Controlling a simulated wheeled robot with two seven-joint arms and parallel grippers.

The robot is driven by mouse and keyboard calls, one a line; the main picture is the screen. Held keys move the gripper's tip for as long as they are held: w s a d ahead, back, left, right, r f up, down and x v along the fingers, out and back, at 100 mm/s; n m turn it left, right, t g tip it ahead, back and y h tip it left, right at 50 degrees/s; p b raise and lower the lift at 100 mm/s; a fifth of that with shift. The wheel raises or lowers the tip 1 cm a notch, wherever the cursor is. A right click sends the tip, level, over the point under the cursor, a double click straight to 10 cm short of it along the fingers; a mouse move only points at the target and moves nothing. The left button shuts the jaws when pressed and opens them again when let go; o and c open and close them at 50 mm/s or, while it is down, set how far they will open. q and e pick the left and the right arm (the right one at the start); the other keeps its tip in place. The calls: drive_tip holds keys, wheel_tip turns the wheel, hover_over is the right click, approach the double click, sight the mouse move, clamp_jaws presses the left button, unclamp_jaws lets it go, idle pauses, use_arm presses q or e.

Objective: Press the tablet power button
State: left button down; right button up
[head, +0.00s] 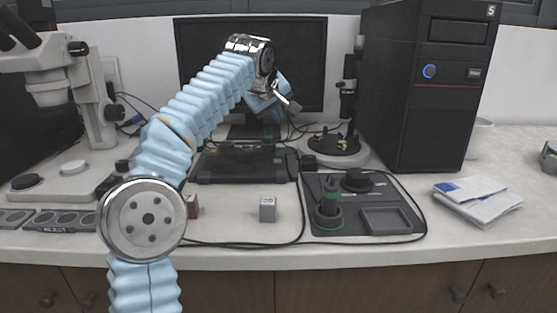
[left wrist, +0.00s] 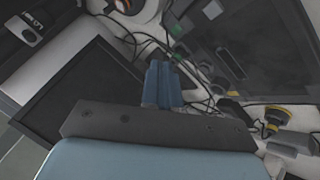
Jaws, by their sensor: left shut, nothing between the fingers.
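A flat black device (head: 240,163), which looks like the tablet, lies on the bench in front of the monitor. My left arm passes in front of part of its left side, and its power button cannot be made out. My left gripper (head: 291,104) is up at the monitor's lower right, apart from the bench. In the left wrist view its blue fingers (left wrist: 162,84) are together with nothing between them. A dark panel with a green mark (left wrist: 250,45) shows beyond them; I cannot tell for sure which device it is. My right gripper is not in view.
A monitor (head: 300,55) stands behind. A black computer tower (head: 420,85) with a blue-ringed button is at right. A microscope (head: 85,90) stands at left. A black tray (head: 385,238) with a green-and-black piece, a small grey cube (head: 267,209), papers (head: 475,200) and loose cables lie on the bench.

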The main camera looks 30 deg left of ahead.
sight(276, 162)
use_arm(q)
wheel_tip(276, 162, down, 5)
drive_tip(key=shift+s+b, duration=0.1)
drive_tip(key=shift+b, duration=0.4)
wheel_tip(276, 162, down, 2)
drive_tip(key=shift+f+b, duration=0.15)
drive_tip(key=shift+b, duration=1)
drive_tip(key=shift+f+b, duration=0.65)
drive_tip(key=shift+f, duration=0.1)
drive_tip(key=shift+f, duration=0.4)
drive_tip(key=shift+f+b, duration=0.4)
drive_tip(key=shift+b, duration=0.15)
idle(0.4)
drive_tip(key=shift+r, duration=0.1)
drive_tip(key=shift+r+p, duration=0.75)
drive_tip(key=shift+p, duration=0.1)
